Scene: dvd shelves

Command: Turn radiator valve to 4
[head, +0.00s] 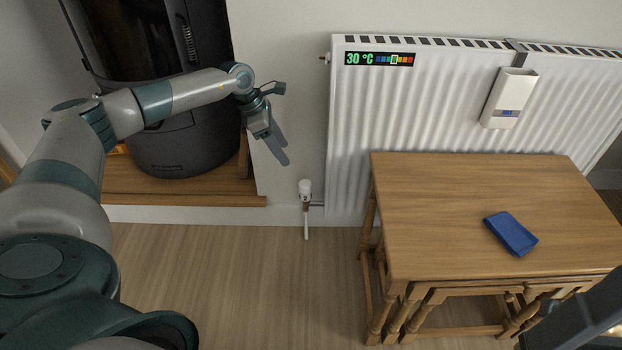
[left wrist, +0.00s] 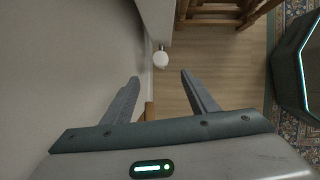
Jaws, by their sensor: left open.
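The radiator valve (head: 305,188) is a small white knob on an upright pipe at the lower left of the white radiator (head: 345,150). It also shows in the left wrist view (left wrist: 160,59), seen from above, beyond the fingertips and roughly between them. The number it is set to is too small to read. My left gripper (head: 279,151) is open and empty, pointing down, above and to the left of the valve and apart from it. Its two fingers (left wrist: 157,78) show spread in the left wrist view.
A dark stove (head: 170,110) stands on a wooden ledge (head: 185,201) at left. A temperature strip (head: 379,59) reading 30 °C is on the radiator. The floor before the valve is clear.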

